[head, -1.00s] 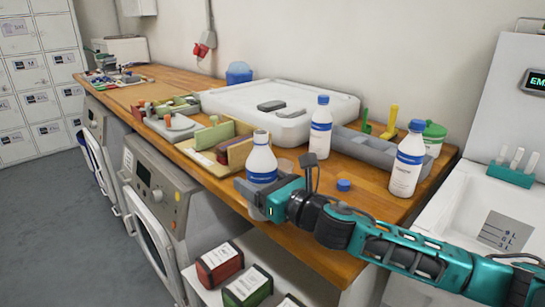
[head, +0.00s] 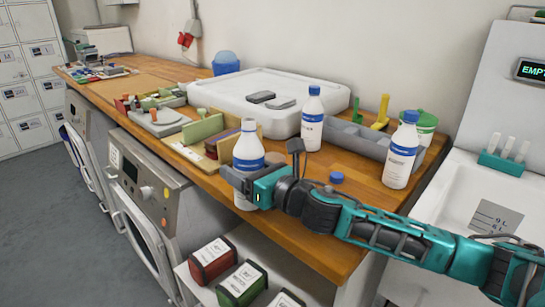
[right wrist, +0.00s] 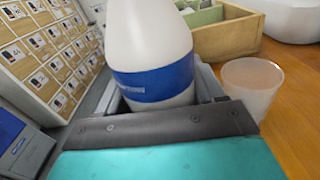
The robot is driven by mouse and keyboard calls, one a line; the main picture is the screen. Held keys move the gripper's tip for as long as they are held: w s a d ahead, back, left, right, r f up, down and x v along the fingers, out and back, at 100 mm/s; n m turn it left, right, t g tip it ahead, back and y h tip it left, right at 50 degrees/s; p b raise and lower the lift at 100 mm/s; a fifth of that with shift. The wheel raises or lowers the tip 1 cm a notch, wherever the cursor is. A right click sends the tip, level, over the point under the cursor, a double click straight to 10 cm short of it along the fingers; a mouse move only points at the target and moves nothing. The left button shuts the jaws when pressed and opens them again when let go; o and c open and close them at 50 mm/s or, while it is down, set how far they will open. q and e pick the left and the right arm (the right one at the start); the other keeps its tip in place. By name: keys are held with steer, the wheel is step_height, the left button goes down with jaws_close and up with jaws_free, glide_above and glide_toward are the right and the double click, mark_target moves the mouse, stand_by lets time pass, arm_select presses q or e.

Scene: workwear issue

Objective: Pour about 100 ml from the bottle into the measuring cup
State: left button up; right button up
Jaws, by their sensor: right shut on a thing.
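My right gripper (head: 250,183) is shut around the lower body of a white bottle (head: 248,153) with a blue label. The bottle is upright and uncapped near the front edge of the wooden worktop; I cannot tell whether its base touches the wood. In the right wrist view the bottle (right wrist: 150,50) stands between the jaws (right wrist: 165,100). A translucent cup (right wrist: 251,88), which looks like the measuring cup, stands upright just beside it on the worktop. In the head view it is mostly hidden behind the bottle. Its marks and contents are not readable. My left gripper is out of view.
A loose blue cap (head: 337,178) lies on the worktop (head: 325,200) behind my right arm. A wooden organizer (head: 205,150) stands left of the held bottle.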

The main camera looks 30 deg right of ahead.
steer(key=shift+r+m+p, duration=0.25)
steer(key=shift+m+p, duration=0.05)
steer(key=shift+m, duration=0.5)
steer(key=shift+f+m+g, duration=0.1)
steer(key=shift+m+g, duration=0.3)
steer(key=shift+m, duration=0.1)
steer(key=shift+f+m+g+p, duration=0.15)
steer(key=shift+m+g+p, duration=0.1)
steer(key=shift+m, duration=0.45)
steer(key=shift+f+m+g+p, duration=0.1)
steer(key=shift+m+g, duration=0.15)
steer(key=shift+m, duration=0.45)
steer(key=m, duration=0.1)
steer(key=a+f+m, duration=0.1)
steer(key=m, duration=0.1)
steer(key=shift+s+a+g+y, duration=0.1)
steer(key=shift+s+g+y, duration=0.3)
steer(key=shift+s+a+f+m+b, duration=0.2)
steer(key=shift+a+f+m+b, duration=0.15)
steer(key=shift+m, duration=0.35)
steer(key=shift+r+m+g+y, duration=0.2)
steer(key=shift+m+g+y, duration=0.1)
steer(key=shift+g, duration=0.1)
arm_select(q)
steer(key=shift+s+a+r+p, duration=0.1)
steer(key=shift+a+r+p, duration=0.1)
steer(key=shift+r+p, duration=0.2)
arm_select(e)
steer(key=shift+s+a+m, duration=0.1)
steer(key=shift+m, duration=0.2)
